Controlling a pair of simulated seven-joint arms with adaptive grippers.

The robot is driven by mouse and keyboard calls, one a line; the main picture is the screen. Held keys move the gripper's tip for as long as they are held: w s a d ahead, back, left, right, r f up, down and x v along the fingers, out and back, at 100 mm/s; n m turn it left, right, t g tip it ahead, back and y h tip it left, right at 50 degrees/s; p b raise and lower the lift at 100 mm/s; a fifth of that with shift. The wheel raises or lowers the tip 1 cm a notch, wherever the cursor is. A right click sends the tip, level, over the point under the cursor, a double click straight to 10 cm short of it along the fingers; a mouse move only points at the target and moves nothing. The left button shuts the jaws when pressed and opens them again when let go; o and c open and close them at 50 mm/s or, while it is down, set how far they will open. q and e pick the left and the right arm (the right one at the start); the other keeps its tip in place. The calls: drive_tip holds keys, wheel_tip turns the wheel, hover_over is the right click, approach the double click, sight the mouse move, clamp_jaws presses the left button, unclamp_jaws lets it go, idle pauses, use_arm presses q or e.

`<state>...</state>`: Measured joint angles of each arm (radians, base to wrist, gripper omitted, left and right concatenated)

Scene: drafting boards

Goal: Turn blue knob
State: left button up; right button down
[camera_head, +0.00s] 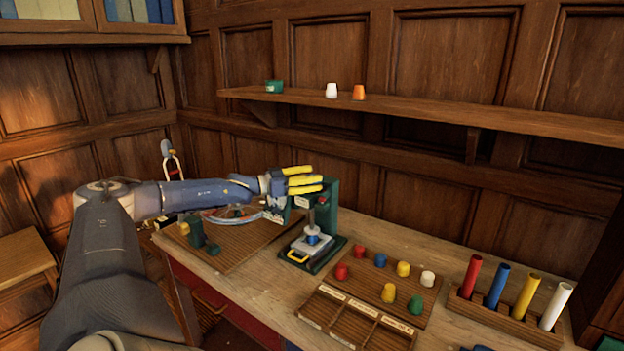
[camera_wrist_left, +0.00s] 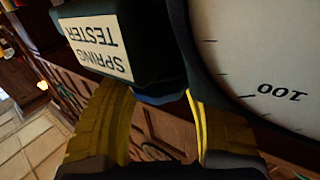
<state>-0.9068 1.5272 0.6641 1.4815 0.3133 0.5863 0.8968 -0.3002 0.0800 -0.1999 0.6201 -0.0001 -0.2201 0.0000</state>
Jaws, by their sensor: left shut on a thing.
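The green spring tester (camera_head: 333,200) stands on the bench, and its white SPRING TESTER label (camera_wrist_left: 98,45) is upside down in the left wrist view. A round dial marked 100 (camera_wrist_left: 265,60) is beside it. The blue knob (camera_wrist_left: 160,97) shows as a small dark-blue edge under the tester's housing, between the yellow fingers. My left gripper (camera_wrist_left: 160,110) is shut on it, with one finger on each side. In the head view my left gripper (camera_head: 305,181) is at the tester's upper part and hides the knob. My right gripper is not in view.
A wooden board with several coloured pegs (camera_head: 389,292) lies right of the tester, near a rack of coloured rods (camera_head: 510,318). A board with green fixtures (camera_head: 190,232) is at left. A wall shelf (camera_head: 430,108) with small cups runs above the bench.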

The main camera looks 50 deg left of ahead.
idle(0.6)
use_arm(q)
drive_tip(key=o, duration=1.2)
drive_tip(key=shift+s, duration=0.1)
drive_tip(key=shift+v, duration=5.9)
